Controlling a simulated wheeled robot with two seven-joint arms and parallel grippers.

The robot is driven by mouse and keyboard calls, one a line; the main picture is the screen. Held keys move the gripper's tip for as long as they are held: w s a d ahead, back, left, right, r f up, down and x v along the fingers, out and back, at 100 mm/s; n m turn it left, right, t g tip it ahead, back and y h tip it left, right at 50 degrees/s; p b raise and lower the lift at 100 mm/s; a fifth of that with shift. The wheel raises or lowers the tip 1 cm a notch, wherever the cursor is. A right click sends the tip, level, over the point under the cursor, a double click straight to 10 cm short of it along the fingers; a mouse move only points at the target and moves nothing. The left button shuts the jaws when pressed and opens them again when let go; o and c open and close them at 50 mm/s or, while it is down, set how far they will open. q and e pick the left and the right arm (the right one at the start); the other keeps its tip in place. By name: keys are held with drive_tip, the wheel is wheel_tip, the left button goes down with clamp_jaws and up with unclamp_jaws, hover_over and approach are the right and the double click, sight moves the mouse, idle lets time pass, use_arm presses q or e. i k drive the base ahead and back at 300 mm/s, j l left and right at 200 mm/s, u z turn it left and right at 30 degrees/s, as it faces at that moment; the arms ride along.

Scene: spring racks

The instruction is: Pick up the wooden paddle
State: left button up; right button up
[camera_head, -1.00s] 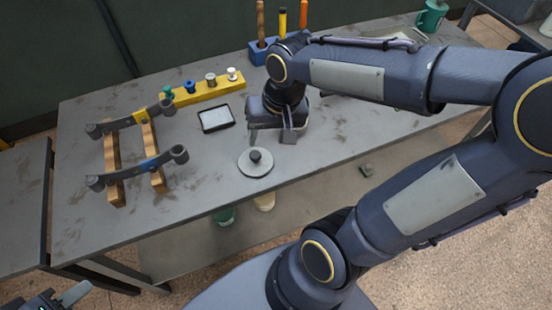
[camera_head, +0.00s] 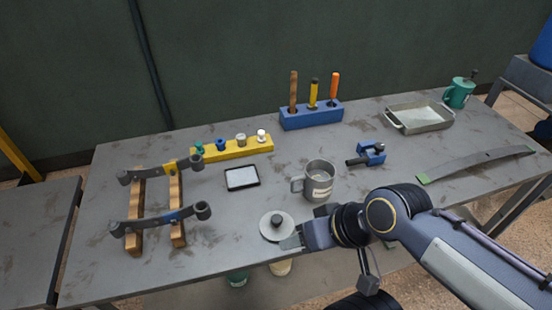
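A brown wooden handle, likely the wooden paddle (camera_head: 294,88), stands upright in the blue holder block (camera_head: 325,116) at the back of the table. Its lower end is hidden in the block. My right gripper (camera_head: 291,240) is low over the table's front part, beside the round grey lid with a dark knob (camera_head: 275,226). It is well in front of the holder and apart from the paddle. Its fingers are small and overlap the lid's edge, so I cannot tell whether they are open or touching it. My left gripper is out of view.
A yellow and an orange tool (camera_head: 333,87) share the blue holder. A metal mug (camera_head: 319,182) stands between my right gripper and the holder. A yellow rack (camera_head: 234,148), a framed panel (camera_head: 242,178), a blue clamp (camera_head: 370,154), a tray and leaf springs occupy the table.

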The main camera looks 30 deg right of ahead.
sight(294, 74)
drive_tip(key=z, duration=1.4)
